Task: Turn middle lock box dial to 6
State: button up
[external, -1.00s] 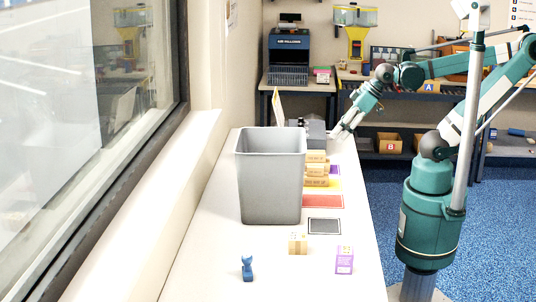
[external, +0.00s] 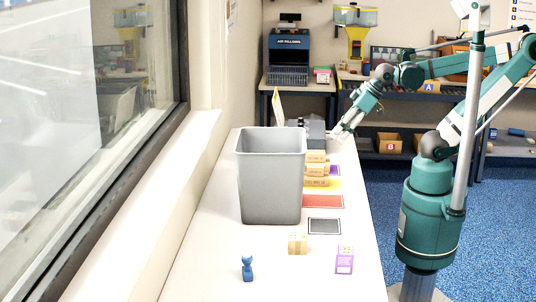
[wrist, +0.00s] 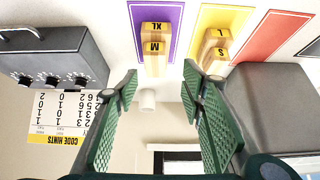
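The dark grey lock box (wrist: 55,55) has a handle and three black dials in a row; it is at the left of the wrist view, which looks upside down. The middle dial (wrist: 53,80) sits between the other two; its setting is too small to read. In the external view the lock box (external: 315,130) stands at the far end of the table, partly behind the grey bin. My gripper (wrist: 160,77) is open and empty, its green fingers wide apart and clear of the dials. In the external view my gripper (external: 334,134) is beside the box, above the table's right edge.
A code hints card (wrist: 62,120) stands by the lock box. The large grey bin (external: 270,180) stands mid-table. A blue figurine (external: 247,268) and two small boxes are at the near end.

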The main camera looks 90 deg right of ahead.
jog(key=shift+c, duration=1.2)
jog(key=shift+r, duration=0.1)
